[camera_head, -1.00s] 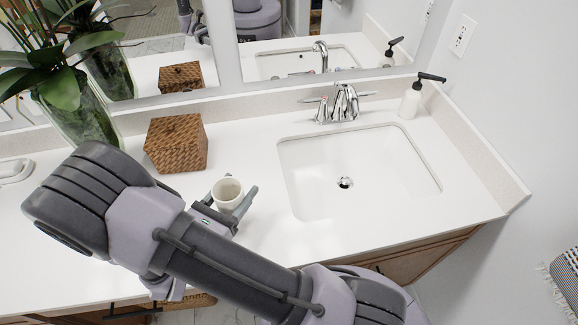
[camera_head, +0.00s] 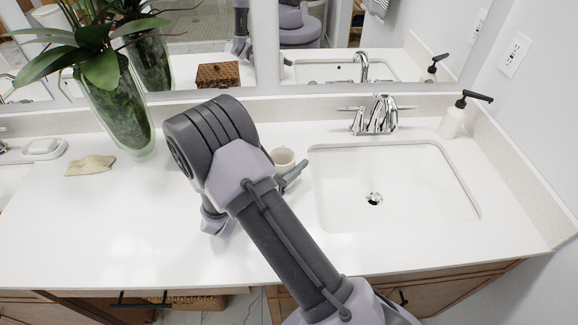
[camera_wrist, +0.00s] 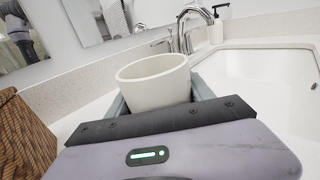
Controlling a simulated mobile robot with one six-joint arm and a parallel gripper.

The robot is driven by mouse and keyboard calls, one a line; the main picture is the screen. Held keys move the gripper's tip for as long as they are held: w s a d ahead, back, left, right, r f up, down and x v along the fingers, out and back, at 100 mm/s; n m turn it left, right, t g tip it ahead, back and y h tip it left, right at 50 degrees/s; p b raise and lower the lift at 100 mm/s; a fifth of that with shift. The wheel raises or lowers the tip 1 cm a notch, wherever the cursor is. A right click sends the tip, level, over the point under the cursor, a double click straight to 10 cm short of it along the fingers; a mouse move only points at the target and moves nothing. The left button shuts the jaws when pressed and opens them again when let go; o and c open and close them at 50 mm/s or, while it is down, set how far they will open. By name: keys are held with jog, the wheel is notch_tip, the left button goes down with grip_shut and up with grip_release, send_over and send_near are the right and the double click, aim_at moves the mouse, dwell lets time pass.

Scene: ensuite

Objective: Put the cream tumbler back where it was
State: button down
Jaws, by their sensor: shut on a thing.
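The cream tumbler (camera_head: 283,159) is upright, just left of the sink in the head view. It also shows large in the wrist view (camera_wrist: 154,84). My gripper (camera_head: 287,172) is shut on the tumbler, with its fingers on either side of it in the wrist view. My arm hides part of the tumbler and the counter behind it. I cannot tell whether the tumbler's base touches the counter.
The sink (camera_head: 390,190) and chrome faucet (camera_head: 376,116) are to the right, with a soap dispenser (camera_head: 454,120) beyond. A wicker box (camera_wrist: 24,140) stands close on the left in the wrist view. A glass vase (camera_head: 122,115), a cloth (camera_head: 91,166) and clear counter lie left.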

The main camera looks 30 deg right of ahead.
jog(key=shift+f, duration=0.35)
jog(key=shift+f, duration=0.2)
jog(key=shift+c, duration=2)
grip_release()
jog(key=shift+r, duration=0.3)
jog(key=p+v, duration=0.3)
jog(key=v, duration=0.9)
jog(key=shift+f, duration=0.15)
